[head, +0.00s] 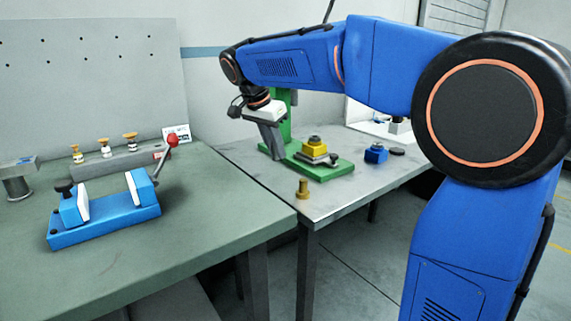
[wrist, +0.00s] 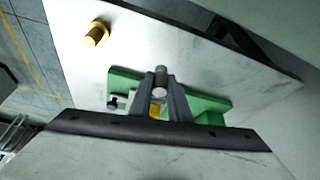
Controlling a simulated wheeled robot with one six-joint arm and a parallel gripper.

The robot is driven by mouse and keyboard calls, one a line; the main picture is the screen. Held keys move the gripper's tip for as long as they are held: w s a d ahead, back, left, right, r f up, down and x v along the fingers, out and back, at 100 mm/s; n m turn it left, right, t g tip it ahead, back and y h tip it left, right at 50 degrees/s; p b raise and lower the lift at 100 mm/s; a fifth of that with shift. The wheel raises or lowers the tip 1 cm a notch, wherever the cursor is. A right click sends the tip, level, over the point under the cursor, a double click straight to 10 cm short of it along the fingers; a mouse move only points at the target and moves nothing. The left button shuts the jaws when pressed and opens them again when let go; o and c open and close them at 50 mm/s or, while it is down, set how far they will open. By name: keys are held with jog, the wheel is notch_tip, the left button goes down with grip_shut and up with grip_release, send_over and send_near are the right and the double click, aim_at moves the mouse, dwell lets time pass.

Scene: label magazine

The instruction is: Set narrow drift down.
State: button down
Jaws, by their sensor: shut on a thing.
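My gripper (wrist: 161,88) is shut on a small grey cylinder (wrist: 160,72), which I take to be the narrow drift; its tip shows between the fingertips in the wrist view. In the head view my gripper (head: 270,142) points down in front of the green press (head: 333,170), above the grey metal table (head: 250,160). The held piece cannot be made out there. A brass headed pin (head: 303,190) stands upright on the table near its front edge, apart from my gripper; it also shows in the wrist view (wrist: 97,33).
A yellow block (head: 314,146) sits on the press base. A blue block (head: 376,153) and a black disc (head: 397,152) lie to its right. On the green bench at left stand a blue vise (head: 105,222) and a rack (head: 118,162) with brass-topped tools. Bare tabletop surrounds the brass pin.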

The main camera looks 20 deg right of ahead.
jog(key=shift+f, duration=3)
jog(key=c, duration=1.7)
grip_release()
jog(key=shift+f, duration=0.1)
jog(key=shift+o, duration=0.2)
jog(key=v, duration=1.2)
jog(key=shift+s, duration=0.15)
